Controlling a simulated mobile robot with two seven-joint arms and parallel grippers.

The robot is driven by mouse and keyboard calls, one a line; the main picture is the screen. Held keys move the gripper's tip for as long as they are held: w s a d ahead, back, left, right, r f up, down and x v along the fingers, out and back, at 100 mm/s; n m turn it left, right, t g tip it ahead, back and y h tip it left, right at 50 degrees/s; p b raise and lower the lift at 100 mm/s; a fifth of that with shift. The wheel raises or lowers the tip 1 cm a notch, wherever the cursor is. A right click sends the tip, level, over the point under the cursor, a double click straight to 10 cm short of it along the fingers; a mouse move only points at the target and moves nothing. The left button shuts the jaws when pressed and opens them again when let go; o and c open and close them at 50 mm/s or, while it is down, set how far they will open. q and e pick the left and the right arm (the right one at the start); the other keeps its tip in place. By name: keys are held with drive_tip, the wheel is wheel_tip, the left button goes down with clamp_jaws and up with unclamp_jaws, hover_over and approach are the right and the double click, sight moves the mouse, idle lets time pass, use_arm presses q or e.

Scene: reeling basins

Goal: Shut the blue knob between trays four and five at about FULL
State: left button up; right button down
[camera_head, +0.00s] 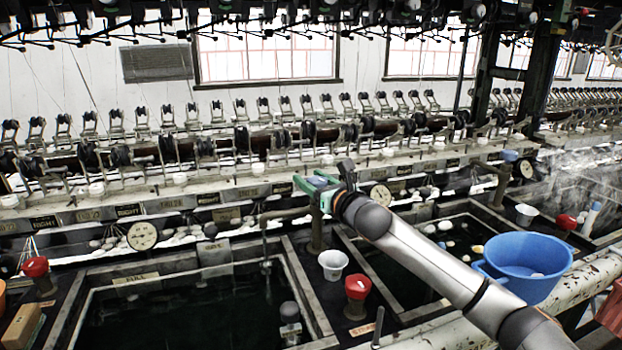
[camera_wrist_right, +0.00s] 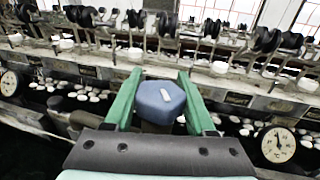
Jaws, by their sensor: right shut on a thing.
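The blue knob (camera_wrist_right: 160,100) sits between the two green fingers of my right gripper (camera_wrist_right: 158,98) in the right wrist view, a short pale mark on its top. In the head view the right gripper (camera_head: 312,184) is at the top of a brown pipe (camera_head: 317,232), with a little of the blue knob (camera_head: 321,181) showing. The gripper is shut on the knob. A spout (camera_head: 278,215) runs left from this pipe over a dark water basin (camera_head: 180,310) with a FULL plate (camera_head: 136,279) on its rim. My left gripper is not in view.
A round gauge (camera_head: 142,236) is at left and another (camera_head: 380,196) just right of the gripper. A white cup (camera_head: 333,263), a red knob (camera_head: 357,287) and a blue tub (camera_head: 525,262) stand near my right arm. Another blue knob (camera_head: 510,155) is farther right.

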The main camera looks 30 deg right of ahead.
drive_tip(key=shift+s+d+r+m+g+h+p, duration=0.1)
drive_tip(key=shift+m+g+h+p, duration=0.1)
drive_tip(key=shift+m+h+p, duration=0.6)
drive_tip(key=shift+w+d+r+m+g+h+p, duration=0.2)
drive_tip(key=shift+m+h, duration=0.25)
drive_tip(key=shift+h, duration=0.7)
drive_tip(key=shift+s+d+f+m+g+h+p, duration=0.1)
drive_tip(key=shift+s+m+g+h+p, duration=0.1)
drive_tip(key=shift+m+h+p, duration=0.6)
drive_tip(key=shift+d+m+g+h, duration=0.1)
drive_tip(key=shift+m+g+h, duration=0.25)
drive_tip(key=shift+h, duration=0.5)
drive_tip(key=shift+d+f+h+p, duration=0.1)
drive_tip(key=shift+h+p, duration=0.2)
drive_tip(key=shift+p, duration=0.1)
drive_tip(key=shift+s+m, duration=0.1)
drive_tip(key=shift+m, duration=0.2)
drive_tip(key=shift+f+g+h, duration=0.1)
drive_tip(key=shift+g+h, duration=0.15)
drive_tip(key=shift+h, duration=0.05)
drive_tip(key=c, duration=0.6)
unclamp_jaws()
drive_tip(key=o, duration=0.3)
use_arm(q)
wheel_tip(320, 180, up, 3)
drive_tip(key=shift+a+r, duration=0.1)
use_arm(e)
drive_tip(key=shift+o, duration=0.3)
